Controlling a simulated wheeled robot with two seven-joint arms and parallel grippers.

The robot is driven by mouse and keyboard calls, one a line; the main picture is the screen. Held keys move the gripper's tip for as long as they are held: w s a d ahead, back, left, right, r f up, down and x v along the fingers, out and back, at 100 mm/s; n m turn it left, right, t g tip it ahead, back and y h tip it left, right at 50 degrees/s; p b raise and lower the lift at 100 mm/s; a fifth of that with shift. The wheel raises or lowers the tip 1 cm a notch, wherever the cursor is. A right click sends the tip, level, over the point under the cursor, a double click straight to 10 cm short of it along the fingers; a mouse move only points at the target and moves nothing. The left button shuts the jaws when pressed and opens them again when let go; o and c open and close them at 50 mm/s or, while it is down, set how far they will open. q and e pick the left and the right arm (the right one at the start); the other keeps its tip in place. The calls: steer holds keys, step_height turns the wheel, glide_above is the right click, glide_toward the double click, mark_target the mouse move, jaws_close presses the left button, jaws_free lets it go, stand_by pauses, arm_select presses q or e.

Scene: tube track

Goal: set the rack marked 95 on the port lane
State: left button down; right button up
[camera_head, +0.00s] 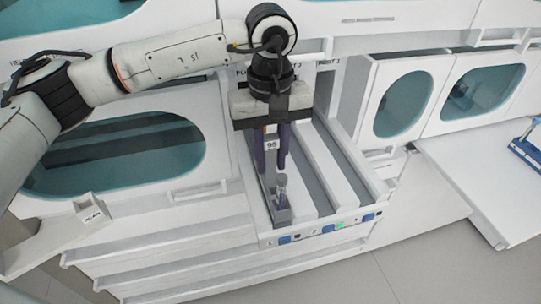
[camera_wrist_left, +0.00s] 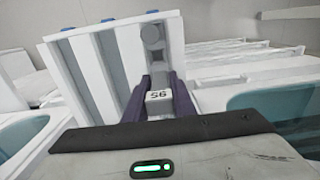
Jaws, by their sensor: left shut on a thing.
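The rack marked 95 (camera_head: 270,145) is between the fingers of my left gripper (camera_head: 272,162), which is shut on it and points down. Its white label also shows in the left wrist view (camera_wrist_left: 159,95). The grey front end of the rack, with a tube (camera_head: 282,188) standing in it, reaches toward the near edge of the lane tray (camera_head: 325,230). The rack lines up with the leftmost grey lane of that tray. I cannot tell whether it rests on the lane floor. The printed lane names behind are partly hidden by my gripper. My right gripper is out of view.
The lanes to the right of the rack look empty, split by white dividers (camera_head: 328,170). A blue rack (camera_head: 527,145) stands on a white surface at far right. White cabinets with teal windows (camera_head: 403,103) flank the tray.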

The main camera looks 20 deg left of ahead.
arm_select(q)
steer(key=shift+f, duration=0.15)
steer(key=shift+f+b, duration=0.2)
steer(key=shift+b, duration=0.2)
steer(key=c, duration=1.4)
jaws_free()
step_height(320, 180, up, 10)
steer(key=shift+r, duration=0.2)
